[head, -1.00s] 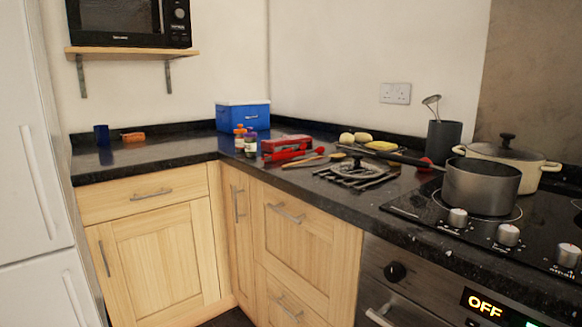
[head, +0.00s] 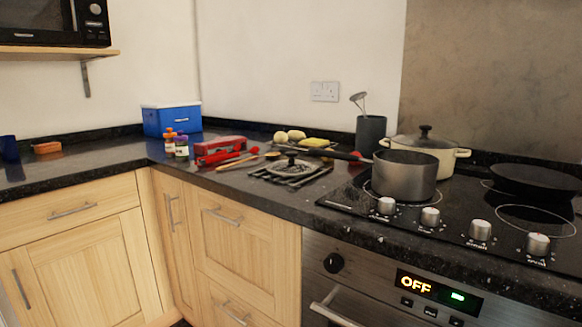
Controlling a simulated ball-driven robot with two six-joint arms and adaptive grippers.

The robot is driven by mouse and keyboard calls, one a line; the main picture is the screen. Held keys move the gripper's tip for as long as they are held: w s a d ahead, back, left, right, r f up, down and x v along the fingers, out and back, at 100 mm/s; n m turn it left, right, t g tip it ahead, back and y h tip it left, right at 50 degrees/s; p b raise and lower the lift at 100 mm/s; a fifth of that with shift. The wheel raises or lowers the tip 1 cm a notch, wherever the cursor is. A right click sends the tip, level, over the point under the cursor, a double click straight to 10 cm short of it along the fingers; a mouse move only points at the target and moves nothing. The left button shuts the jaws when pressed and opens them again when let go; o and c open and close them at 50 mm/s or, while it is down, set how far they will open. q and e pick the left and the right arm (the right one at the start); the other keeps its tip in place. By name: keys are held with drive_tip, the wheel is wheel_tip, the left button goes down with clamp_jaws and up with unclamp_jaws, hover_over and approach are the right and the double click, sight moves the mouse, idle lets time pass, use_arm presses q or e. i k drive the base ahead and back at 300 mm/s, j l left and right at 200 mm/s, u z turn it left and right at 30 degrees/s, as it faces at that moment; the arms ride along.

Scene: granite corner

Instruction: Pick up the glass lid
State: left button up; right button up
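A round lid with a knob (head: 291,162) lies on a dark slatted rack (head: 292,180) on the counter, left of the hob. It looks like clear glass, but it is small in the view. A second lid with a dark knob (head: 424,140) sits on a cream pot (head: 432,157) at the back of the hob. I cannot tell for certain which one is the glass lid. Neither of my grippers is in view.
A grey saucepan (head: 404,178) stands on the hob, its long handle reaching left above the rack. A frying pan (head: 535,180) is at right. A utensil pot (head: 371,134), red items (head: 220,147), jars and a blue box (head: 171,118) stand nearby. The left counter is mostly clear.

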sight(291, 166)
drive_tip(key=z, duration=2)
drive_tip(key=j+u, duration=0.25)
drive_tip(key=j, duration=0.35)
